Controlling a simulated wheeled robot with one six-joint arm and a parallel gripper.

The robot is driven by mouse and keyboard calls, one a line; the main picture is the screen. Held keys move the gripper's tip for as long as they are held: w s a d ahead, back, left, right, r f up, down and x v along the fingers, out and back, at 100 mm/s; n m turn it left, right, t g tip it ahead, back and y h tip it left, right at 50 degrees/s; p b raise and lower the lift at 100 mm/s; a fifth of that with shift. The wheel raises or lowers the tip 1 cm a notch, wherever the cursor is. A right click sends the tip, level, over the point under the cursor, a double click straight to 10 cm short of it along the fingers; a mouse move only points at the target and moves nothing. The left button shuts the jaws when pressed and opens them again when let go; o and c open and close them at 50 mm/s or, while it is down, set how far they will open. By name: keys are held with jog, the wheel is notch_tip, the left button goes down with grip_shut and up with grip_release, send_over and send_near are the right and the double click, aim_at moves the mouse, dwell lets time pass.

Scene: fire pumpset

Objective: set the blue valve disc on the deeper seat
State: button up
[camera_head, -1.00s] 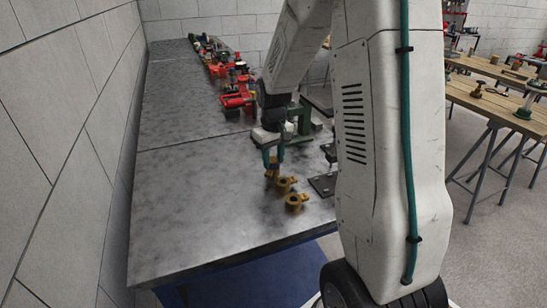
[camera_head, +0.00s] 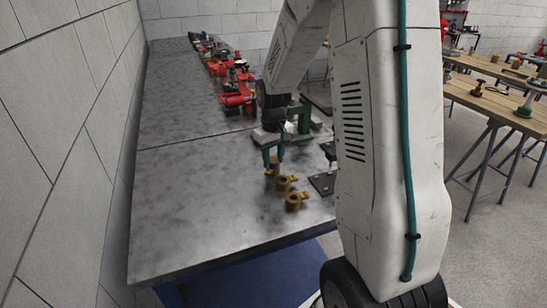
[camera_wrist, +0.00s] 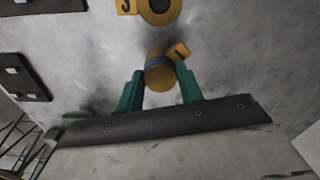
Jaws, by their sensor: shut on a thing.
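My gripper (camera_wrist: 161,78) has two green fingers, one on each side of a short brass-coloured cylinder (camera_wrist: 160,79) with a blue band, the blue valve disc. The fingers are shut on it. The blue band (camera_wrist: 156,61) shows on its far side. Another brass seat (camera_wrist: 159,8) with a dark round bore and a tag lies farther up the wrist view. In the head view my gripper (camera_head: 273,158) points down near the brass seats (camera_head: 284,184) (camera_head: 295,202).
Dark plates with bolts (camera_wrist: 22,78) lie to the left in the wrist view. A green and grey fixture (camera_head: 300,118) stands behind my gripper. Red items (camera_head: 236,98) and clutter line the back of the metal bench. The bench's left side (camera_head: 190,195) is clear.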

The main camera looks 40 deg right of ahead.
jog(key=o, duration=1.2)
notch_tip(320, 180, up, 8)
jog(key=shift+f, duration=0.1)
